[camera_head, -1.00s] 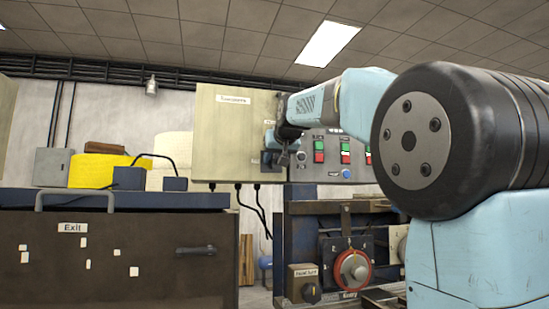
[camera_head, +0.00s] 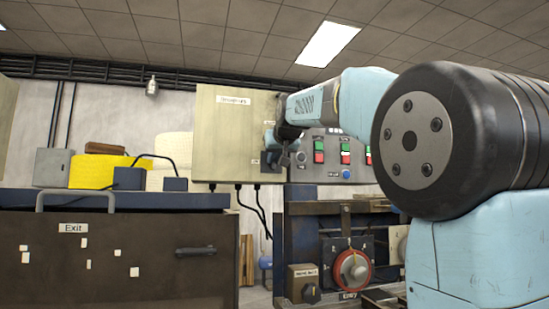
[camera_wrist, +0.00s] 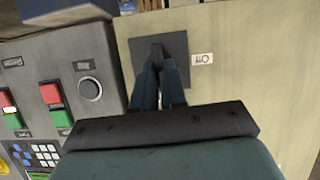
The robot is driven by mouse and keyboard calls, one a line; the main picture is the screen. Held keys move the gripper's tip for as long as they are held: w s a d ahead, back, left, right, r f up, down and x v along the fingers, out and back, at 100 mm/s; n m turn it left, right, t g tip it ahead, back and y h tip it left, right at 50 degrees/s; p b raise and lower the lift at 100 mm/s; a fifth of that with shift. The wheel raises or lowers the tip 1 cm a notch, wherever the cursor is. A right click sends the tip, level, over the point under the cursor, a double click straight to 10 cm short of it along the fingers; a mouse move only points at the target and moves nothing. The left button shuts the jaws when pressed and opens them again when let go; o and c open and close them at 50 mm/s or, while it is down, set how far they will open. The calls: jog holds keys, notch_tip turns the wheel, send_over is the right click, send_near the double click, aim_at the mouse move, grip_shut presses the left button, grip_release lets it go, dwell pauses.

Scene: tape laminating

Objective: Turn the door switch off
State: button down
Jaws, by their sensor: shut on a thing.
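The door switch is a dark square plate (camera_wrist: 180,42) with a dark lever (camera_wrist: 156,52) on the beige cabinet door (camera_head: 221,138). My gripper (camera_wrist: 158,75) is shut on the lever in the wrist view, its two fingers close together at the plate. In the head view my gripper (camera_head: 281,160) is at the lower right edge of the door, and it hides most of the switch. A small white label (camera_wrist: 202,59) sits beside the plate; its text is too blurred to read surely.
A grey control panel (camera_head: 331,172) with red and green buttons and a blue button is right of the door. Black cables (camera_head: 259,205) hang below the door. A dark machine with a red ring (camera_head: 351,268) stands below. A brown cabinet (camera_head: 130,270) marked Exit is at left.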

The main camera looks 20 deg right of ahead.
jog(key=shift+w+a+f+n+t+h, duration=0.15)
jog(key=shift+f+n+t+h, duration=0.25)
jog(key=shift+n+h, duration=1.25)
jog(key=shift+s+a+f+n+t+h, duration=0.1)
jog(key=shift+a+f+n+t+h, duration=0.35)
jog(key=shift+n, duration=2.15)
jog(key=shift+w+a+f+n+t+h, duration=0.15)
jog(key=shift+n+t+h, duration=0.4)
jog(key=shift+n+h, duration=1.2)
jog(key=shift+s+d+n+y, duration=0.1)
jog(key=shift+d+n+y, duration=0.05)
jog(key=shift+n+y, duration=0.4)
jog(key=c, duration=1.2)
grip_release()
jog(key=shift+r, duration=0.1)
